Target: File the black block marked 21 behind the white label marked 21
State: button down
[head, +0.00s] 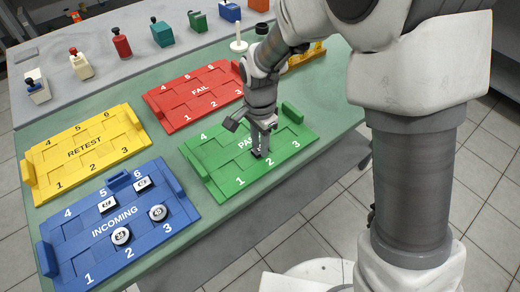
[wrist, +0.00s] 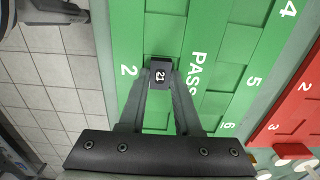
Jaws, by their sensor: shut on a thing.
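In the wrist view the block sits between both fingertips, over the position marked 2 of the green PASS tray (wrist: 127,25). The head view shows my gripper pointing down at that same place on the green tray (head: 203,172), and the fingers mostly hide the block there. I cannot tell whether the block touches the tray floor. I see no separate white label marked 21; the tray shows white numerals and the word PASS.
The blue INCOMING tray (head: 75,254) holds several small pieces, front left. The yellow RETEST tray (head: 52,186) and red FAIL tray (head: 169,119) lie beyond on the green table (head: 220,231). Bottles and small containers stand on the grey bench (head: 178,60) at the back.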

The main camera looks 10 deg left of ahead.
jog(key=shift+r, duration=0.1)
jog(key=shift+r+p, duration=2)
jog(key=shift+r, duration=0.45)
jog(key=shift+d, duration=0.1)
jog(key=w+d+r+n+p, duration=0.1)
jog(key=d+r+n+p, duration=0.1)
jog(key=d, duration=0.5)
jog(key=w+d+r+n+p, duration=0.2)
jog(key=d+p, duration=0.3)
jog(key=d, duration=0.3)
jog(key=w+d+r+n+p, duration=0.2)
jog(key=d+r+n+p, duration=0.1)
jog(key=d, duration=0.5)
jog(key=shift+d+r+n+p, duration=0.2)
jog(key=shift+n+p, duration=0.4)
jog(key=shift+p, duration=0.1)
jog(key=shift+w, duration=0.2)
